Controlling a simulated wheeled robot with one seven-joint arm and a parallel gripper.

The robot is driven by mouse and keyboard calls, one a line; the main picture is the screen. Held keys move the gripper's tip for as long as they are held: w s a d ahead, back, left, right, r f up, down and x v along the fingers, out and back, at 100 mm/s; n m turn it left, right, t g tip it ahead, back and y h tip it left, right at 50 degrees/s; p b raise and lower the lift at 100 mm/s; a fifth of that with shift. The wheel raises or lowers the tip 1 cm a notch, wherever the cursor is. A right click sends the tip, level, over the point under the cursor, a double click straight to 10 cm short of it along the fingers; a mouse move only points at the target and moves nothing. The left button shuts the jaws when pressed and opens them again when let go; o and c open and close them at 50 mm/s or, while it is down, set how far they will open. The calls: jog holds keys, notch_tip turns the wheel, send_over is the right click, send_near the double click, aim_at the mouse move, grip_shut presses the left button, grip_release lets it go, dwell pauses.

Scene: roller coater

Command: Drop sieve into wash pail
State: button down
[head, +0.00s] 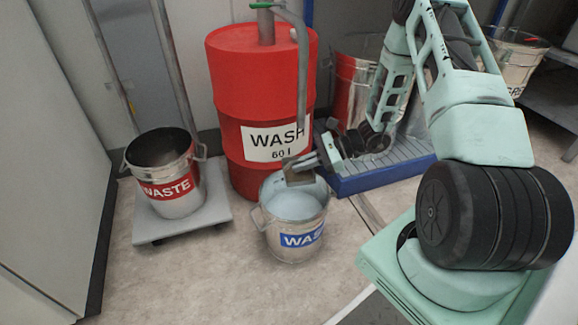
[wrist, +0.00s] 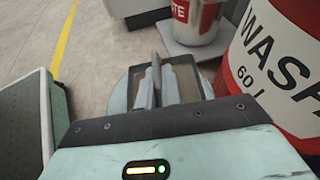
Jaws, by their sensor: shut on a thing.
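The wash pail (head: 280,241) is a metal bucket with a blue WASH label and pale liquid inside, standing on the floor in front of the red drum. My gripper (head: 291,164) is above the pail's far rim and shut on the sieve (head: 300,180), a small grey-brown piece. The sieve hangs over the pail's opening, and I cannot tell whether it touches the liquid. In the wrist view, the shut fingers (wrist: 156,72) hold the sieve (wrist: 187,84), with the pail's rim (wrist: 118,97) behind it. My gripper hides part of the sieve and pail.
The red WASH drum (head: 262,90) stands right behind the pail. A WASTE pail (head: 178,205) sits on a grey dolly (head: 214,218) at left. A blue spill pallet (head: 378,181) lies at right, with another metal pail (head: 518,60) at the back right. The floor at front left is clear.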

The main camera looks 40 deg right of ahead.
aim_at(302, 179)
jog(key=shift+f+b, duration=2.65)
jog(key=shift+f, duration=0.35)
jog(key=c, duration=1.5)
grip_release()
jog(key=p+v, duration=0.8)
jog(key=v, duration=0.9)
jog(key=shift+r, duration=0.15)
jog(key=shift+s+d, duration=0.1)
